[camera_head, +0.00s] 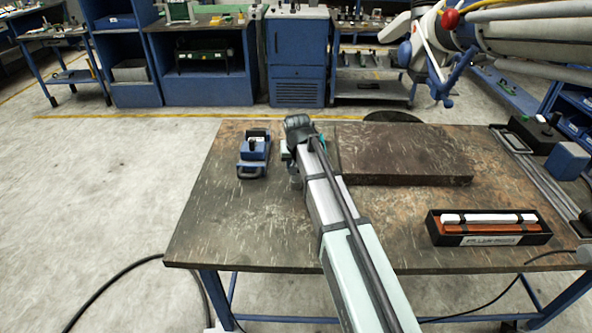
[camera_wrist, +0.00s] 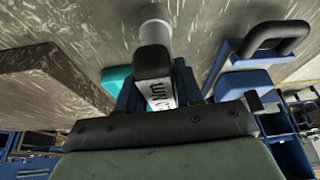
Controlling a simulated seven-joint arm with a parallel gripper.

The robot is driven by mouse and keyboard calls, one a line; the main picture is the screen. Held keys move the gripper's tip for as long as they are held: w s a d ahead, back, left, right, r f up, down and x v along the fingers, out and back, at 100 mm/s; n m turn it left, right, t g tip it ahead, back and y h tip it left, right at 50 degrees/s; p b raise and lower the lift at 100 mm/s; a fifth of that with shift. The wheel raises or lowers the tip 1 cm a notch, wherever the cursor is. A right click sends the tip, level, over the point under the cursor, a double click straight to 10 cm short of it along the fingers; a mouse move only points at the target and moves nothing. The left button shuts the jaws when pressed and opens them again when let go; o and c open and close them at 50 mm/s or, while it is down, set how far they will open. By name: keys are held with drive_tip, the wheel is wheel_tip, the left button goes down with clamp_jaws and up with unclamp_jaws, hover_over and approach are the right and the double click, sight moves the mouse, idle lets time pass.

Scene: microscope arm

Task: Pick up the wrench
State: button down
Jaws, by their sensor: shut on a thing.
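My gripper (camera_head: 294,166) is low over the middle of the worktable, left of the dark plate. A teal piece (camera_wrist: 117,77) sticks out beside the fingers. The same teal piece (camera_head: 321,142) shows just right of the gripper in the head view. I take it for part of the wrench; its full shape is hidden. I cannot tell whether it touches the table.
A blue device with a handle (camera_head: 254,151) stands left of my gripper. A thick dark plate (camera_head: 400,155) lies to the right. A black box (camera_head: 487,240) with white and orange bars is at the front right. The table (camera_head: 222,225) is clear at front left.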

drive_tip(key=shift+r, duration=0.1)
wheel_tip(320, 180, up, 8)
drive_tip(key=shift+w+r, duration=0.1)
drive_tip(key=shift+r, duration=0.45)
drive_tip(key=shift+a+r, duration=0.25)
drive_tip(key=shift+a, duration=0.1)
drive_tip(key=w+a+r, duration=0.2)
drive_tip(key=w+a, duration=0.3)
drive_tip(key=a, duration=0.3)
drive_tip(key=w+a+r, duration=0.2)
drive_tip(key=w+a, duration=0.3)
drive_tip(key=a, duration=0.4)
drive_tip(key=w+m+h, duration=0.1)
drive_tip(key=m, duration=0.2)
drive_tip(key=w+d+r+m+g+h, duration=0.1)
drive_tip(key=w+m, duration=0.1)
drive_tip(key=m, duration=0.2)
drive_tip(key=w+d+r+m+h, duration=0.1)
drive_tip(key=m+h, duration=0.1)
drive_tip(key=m, duration=0.2)
drive_tip(key=shift+w+r+g, duration=0.15)
drive_tip(key=shift+w+g, duration=0.15)
